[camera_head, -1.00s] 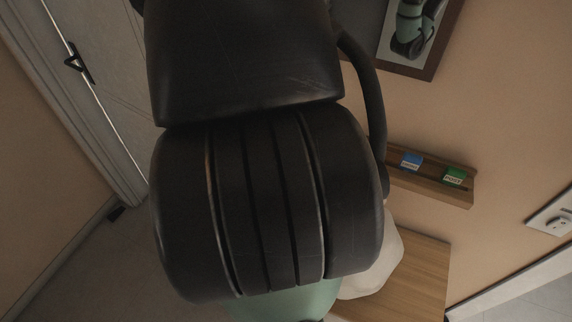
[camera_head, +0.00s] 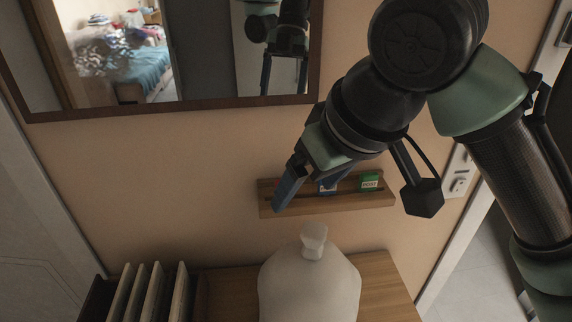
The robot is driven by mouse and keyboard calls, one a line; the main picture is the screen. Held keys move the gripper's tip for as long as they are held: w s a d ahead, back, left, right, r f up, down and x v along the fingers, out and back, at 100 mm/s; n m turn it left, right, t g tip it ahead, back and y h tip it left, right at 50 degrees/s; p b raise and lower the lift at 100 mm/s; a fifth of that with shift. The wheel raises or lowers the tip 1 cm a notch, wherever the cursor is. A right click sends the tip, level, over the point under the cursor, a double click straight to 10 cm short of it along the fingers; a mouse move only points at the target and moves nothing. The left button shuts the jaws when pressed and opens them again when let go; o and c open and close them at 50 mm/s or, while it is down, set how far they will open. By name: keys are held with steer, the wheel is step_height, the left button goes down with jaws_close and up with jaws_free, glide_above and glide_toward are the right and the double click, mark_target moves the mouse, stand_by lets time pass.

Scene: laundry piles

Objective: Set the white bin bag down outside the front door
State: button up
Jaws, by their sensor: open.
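The white bin bag (camera_head: 310,285) stands upright on a wooden top, with its knotted neck pointing up. Its lower part is cut off by the picture's bottom edge. My gripper (camera_head: 350,205) is open and empty, its two dark fingers spread wide. It hangs above the bag, in front of the wall shelf, and is apart from the bag. A pale grey door (camera_head: 35,235) fills the left edge; I cannot tell whether it is the front door.
The wooden top (camera_head: 385,285) has a rack of upright pale panels (camera_head: 150,290) at its left. A small wall shelf (camera_head: 270,200) holds a green POST item (camera_head: 370,181). A framed mirror (camera_head: 195,109) hangs above. A doorway edge (camera_head: 455,245) is at right.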

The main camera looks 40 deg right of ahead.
mark_target(317, 232)
steer(key=shift+m+g, duration=0.3)
steer(key=shift+g, duration=0.4)
steer(key=f+b, duration=0.2)
steer(key=d+f+b, duration=0.1)
steer(key=f, duration=0.2)
steer(key=d+f+b, duration=0.1)
steer(key=f+b, duration=0.1)
steer(key=f, duration=0.1)
steer(key=shift+s+b, duration=0.15)
steer(key=shift+b, duration=0.2)
steer(key=shift+w+f+b, duration=0.25)
steer(key=shift+f+b, duration=0.05)
steer(key=shift+f, duration=0.05)
steer(key=b+x, duration=0.3)
steer(key=x, duration=0.1)
steer(key=shift+s+f+b, duration=0.15)
steer(key=shift+s+b, duration=0.1)
steer(key=shift+b, duration=0.15)
steer(key=shift+w+d+f+b, duration=0.1)
steer(key=shift+w+f+b, duration=0.2)
steer(key=shift+f+b, duration=0.15)
jaws_close()
